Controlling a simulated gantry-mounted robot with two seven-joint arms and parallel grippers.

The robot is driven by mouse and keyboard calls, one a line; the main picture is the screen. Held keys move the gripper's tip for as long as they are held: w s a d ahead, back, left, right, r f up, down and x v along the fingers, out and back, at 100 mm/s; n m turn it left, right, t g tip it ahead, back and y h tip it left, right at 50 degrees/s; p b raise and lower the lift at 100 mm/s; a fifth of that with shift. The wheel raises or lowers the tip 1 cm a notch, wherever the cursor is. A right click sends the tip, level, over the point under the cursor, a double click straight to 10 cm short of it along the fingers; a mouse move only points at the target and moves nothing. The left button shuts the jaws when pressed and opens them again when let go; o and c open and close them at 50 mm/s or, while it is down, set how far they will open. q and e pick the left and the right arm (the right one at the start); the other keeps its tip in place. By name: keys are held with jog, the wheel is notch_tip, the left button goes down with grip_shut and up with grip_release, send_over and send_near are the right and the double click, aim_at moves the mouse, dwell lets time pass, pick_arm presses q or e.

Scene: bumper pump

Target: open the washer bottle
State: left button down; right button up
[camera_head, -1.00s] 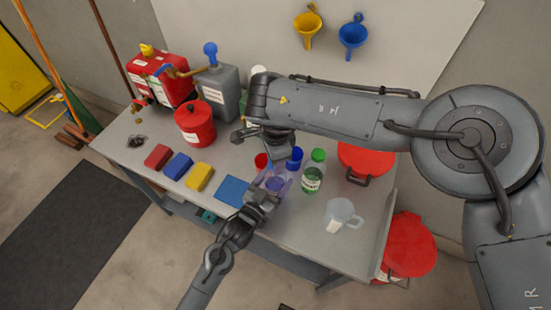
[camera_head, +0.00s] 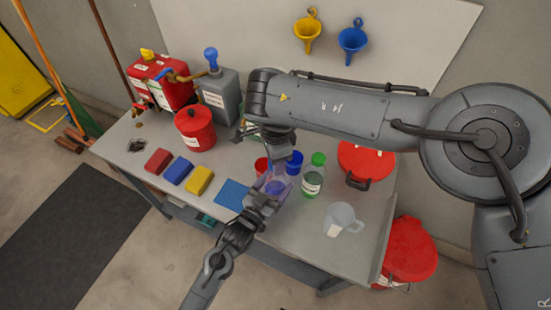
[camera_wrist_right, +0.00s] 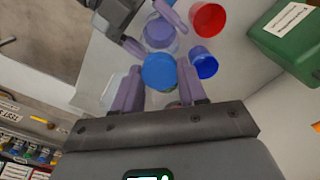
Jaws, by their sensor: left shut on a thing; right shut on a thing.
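The washer bottle is a clear bottle (camera_head: 279,184) with a bluish tint, near the front edge of the bench. My left gripper (camera_head: 270,190) is shut around its body; the wrist view shows the two purple fingers on either side of the bottle (camera_wrist_right: 176,47). A round blue cap (camera_wrist_right: 158,71) sits between the fingers of my right gripper (camera_wrist_right: 160,82), which is shut on it. In the wrist view the cap overlaps the bottle's near side and looks apart from it. In the head view my right gripper (camera_head: 275,152) is above the bottle and hides the cap.
Close to the bottle stand a blue cup (camera_head: 295,162), a red cup (camera_head: 261,164) and a green-capped bottle (camera_head: 313,178). A clear jug (camera_head: 342,220) is at the right. A blue cloth (camera_head: 230,194) and coloured sponges (camera_head: 178,168) lie at the left.

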jog(key=shift+r, duration=0.1)
jog(key=shift+r, duration=1.9)
pick_arm(q)
grip_release()
